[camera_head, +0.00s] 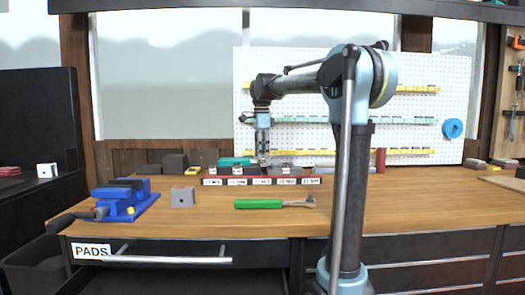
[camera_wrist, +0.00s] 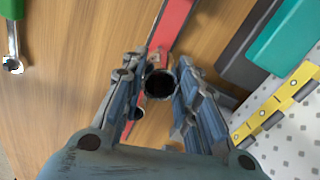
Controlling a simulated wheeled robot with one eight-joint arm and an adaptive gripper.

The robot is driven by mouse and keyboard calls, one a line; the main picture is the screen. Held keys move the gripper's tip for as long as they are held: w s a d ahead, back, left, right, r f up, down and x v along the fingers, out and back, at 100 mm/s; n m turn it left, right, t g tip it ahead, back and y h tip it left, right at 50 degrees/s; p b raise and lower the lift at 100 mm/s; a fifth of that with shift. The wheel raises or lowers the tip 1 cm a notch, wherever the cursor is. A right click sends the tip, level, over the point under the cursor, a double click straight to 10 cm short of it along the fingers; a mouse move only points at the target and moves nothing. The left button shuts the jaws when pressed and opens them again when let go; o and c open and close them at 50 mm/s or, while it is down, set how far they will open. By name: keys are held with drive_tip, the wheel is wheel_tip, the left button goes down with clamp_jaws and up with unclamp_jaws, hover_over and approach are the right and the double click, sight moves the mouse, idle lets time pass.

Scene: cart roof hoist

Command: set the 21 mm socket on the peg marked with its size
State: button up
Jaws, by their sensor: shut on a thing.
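My gripper (camera_head: 263,158) hangs pointing down over the red peg rail (camera_head: 246,182) near the back of the wooden bench. In the wrist view my gripper (camera_wrist: 158,92) is shut on a dark round socket (camera_wrist: 158,83), its open end facing the camera. The red rail (camera_wrist: 171,28) runs beneath the held socket. The rail carries several white size labels, too small to read surely. Metal sockets (camera_head: 239,169) stand along it. Whether the held socket touches a peg cannot be told.
A blue vise (camera_head: 122,203) and a grey block (camera_head: 182,197) stand left. A green-handled tool (camera_head: 258,204) lies in front of the rail. Dark blocks and a teal box (camera_head: 232,161) sit behind it. A pegboard (camera_head: 445,90) stands at the back. A drawer marked PADS (camera_head: 160,260) is open.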

drive_tip(key=shift+f, duration=1.5)
drive_tip(key=shift+s+f, duration=0.1)
drive_tip(key=shift+f, duration=1.25)
idle(1.0)
drive_tip(key=o, duration=1.2)
drive_tip(key=shift+c, duration=0.2)
wheel_tip(320, 180, up, 12)
drive_tip(key=shift+f, duration=0.1)
